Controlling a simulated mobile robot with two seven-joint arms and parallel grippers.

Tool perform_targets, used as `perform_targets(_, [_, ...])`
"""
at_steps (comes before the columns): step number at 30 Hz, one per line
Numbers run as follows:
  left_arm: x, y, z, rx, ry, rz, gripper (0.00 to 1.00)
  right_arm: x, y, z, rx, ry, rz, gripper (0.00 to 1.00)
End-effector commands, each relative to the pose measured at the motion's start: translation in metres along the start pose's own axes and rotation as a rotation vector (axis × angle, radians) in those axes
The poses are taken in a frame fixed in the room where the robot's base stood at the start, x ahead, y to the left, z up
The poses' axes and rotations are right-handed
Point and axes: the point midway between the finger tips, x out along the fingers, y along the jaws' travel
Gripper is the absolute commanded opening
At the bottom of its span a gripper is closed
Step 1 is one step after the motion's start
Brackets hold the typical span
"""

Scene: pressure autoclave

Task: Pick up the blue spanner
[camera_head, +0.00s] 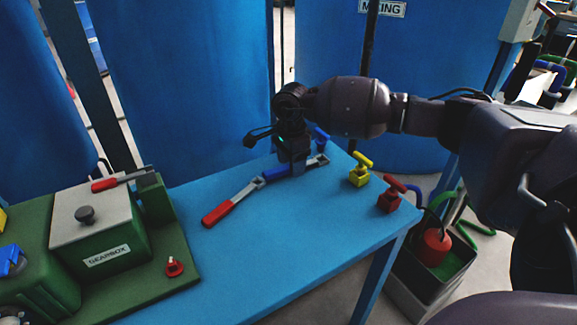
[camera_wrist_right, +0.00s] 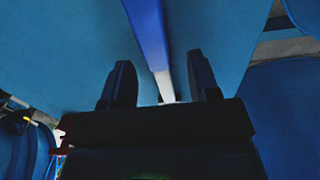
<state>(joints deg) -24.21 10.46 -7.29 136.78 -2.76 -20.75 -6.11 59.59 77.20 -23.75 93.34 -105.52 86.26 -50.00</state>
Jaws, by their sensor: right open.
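The blue spanner (camera_head: 277,172) lies on the blue table in the head view, with a blue handle and a grey metal end at the right. My right gripper (camera_head: 293,166) is directly over it, pointing down, and hides part of it. In the right wrist view the blue spanner (camera_wrist_right: 150,40) runs between the two dark fingers of my right gripper (camera_wrist_right: 162,84). The fingers are apart, one on each side of it, with gaps visible. I cannot tell exactly how high they are above the table. My left gripper is not in view.
A red-handled spanner (camera_head: 230,203) lies left of the blue one, its end close to the blue handle. Yellow (camera_head: 360,170), red (camera_head: 391,195) and blue (camera_head: 321,140) valves stand at the right. The green gearbox (camera_head: 100,245) fills the left. The blue table (camera_head: 270,240) is clear in front.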

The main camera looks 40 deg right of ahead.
Motion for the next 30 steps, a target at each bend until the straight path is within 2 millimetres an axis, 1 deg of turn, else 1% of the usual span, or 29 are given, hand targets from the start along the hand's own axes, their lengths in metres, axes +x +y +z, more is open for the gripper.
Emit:
perform_targets(1, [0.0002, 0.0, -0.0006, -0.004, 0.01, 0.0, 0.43, 0.0076, 0.0003, -0.0001, 0.0, 0.001, 0.003, 0.55])
perform_targets(2, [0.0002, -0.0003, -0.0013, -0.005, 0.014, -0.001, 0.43, 0.0085, 0.0001, -0.0001, 0.0, 0.001, 0.001, 0.55])
perform_targets(8, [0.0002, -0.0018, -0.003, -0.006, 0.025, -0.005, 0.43, 0.0063, -0.0005, -0.0001, 0.0, 0.0, -0.004, 0.55])
perform_targets(9, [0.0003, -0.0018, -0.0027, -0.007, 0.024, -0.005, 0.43, 0.0062, -0.0005, -0.0001, 0.0, 0.0, -0.004, 0.54])
perform_targets(14, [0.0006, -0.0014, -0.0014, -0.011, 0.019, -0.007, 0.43, 0.0064, -0.0004, -0.0001, 0.0, 0.0, -0.003, 0.29])
perform_targets(18, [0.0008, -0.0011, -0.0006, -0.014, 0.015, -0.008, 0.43, 0.0065, -0.0004, -0.0001, 0.0, 0.0, -0.003, 0.08])
perform_targets(20, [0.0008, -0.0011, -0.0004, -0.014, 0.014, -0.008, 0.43, 0.0065, -0.0003, 0.0, 0.0, 0.0, -0.002, 0.0])
perform_targets(27, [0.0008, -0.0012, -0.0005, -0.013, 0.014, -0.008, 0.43, 0.0054, -0.0005, 0.0, 0.0, 0.0, -0.003, 0.0])
perform_targets(30, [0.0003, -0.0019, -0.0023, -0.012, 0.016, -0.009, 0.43, -0.0007, -0.0009, 0.0001, 0.0, -0.001, -0.005, 0.0])
